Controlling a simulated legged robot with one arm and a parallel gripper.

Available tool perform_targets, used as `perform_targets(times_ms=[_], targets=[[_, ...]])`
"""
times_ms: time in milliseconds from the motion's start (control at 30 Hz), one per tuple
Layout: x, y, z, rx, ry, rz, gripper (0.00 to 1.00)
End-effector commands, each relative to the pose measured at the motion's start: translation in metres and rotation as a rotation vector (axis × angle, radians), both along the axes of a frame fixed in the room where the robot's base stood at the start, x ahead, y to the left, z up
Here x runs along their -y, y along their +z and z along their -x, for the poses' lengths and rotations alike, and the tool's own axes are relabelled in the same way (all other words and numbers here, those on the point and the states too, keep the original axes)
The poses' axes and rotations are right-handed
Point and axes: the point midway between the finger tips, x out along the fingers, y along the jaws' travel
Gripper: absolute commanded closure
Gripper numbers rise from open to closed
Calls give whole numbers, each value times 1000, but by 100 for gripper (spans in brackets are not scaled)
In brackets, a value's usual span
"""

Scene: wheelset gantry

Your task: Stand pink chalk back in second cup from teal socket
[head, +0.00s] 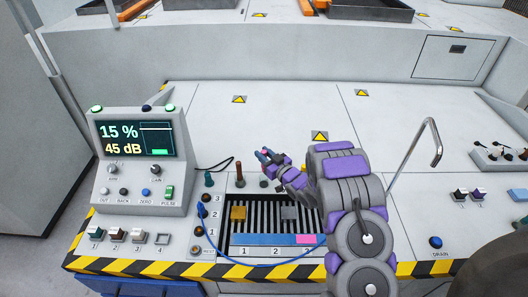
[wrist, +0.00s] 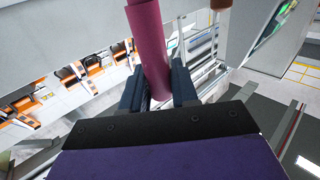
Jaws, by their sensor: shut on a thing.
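The pink chalk is a magenta-pink cylinder (wrist: 150,45) between the two dark fingers of my gripper (wrist: 158,88) in the wrist view. My gripper is shut on it. In the head view my gripper (head: 268,157) is above the back edge of the slotted tray, with a small bit of pink showing at its fingers. A teal socket (head: 209,179) stands to the left on the panel. Right of it a red-brown stick (head: 239,169) stands upright in a small cup (head: 240,183). Another small grey cup (head: 264,183) is just below my gripper. My arm may hide others.
A console with a screen (head: 135,139) stands left. A bent metal rod (head: 412,155) rises right of my arm. The panel behind is clear.

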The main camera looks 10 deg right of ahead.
Motion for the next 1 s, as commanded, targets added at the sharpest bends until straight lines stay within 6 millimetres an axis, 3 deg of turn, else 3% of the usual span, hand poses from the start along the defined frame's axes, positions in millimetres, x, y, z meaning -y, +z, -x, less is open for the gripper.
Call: perform_targets(times_ms=[700, 1000], targets=[[0, -53, 0, 0, 0, 0, 96], [0, -60, 0, 1, 0, 0, 96]])
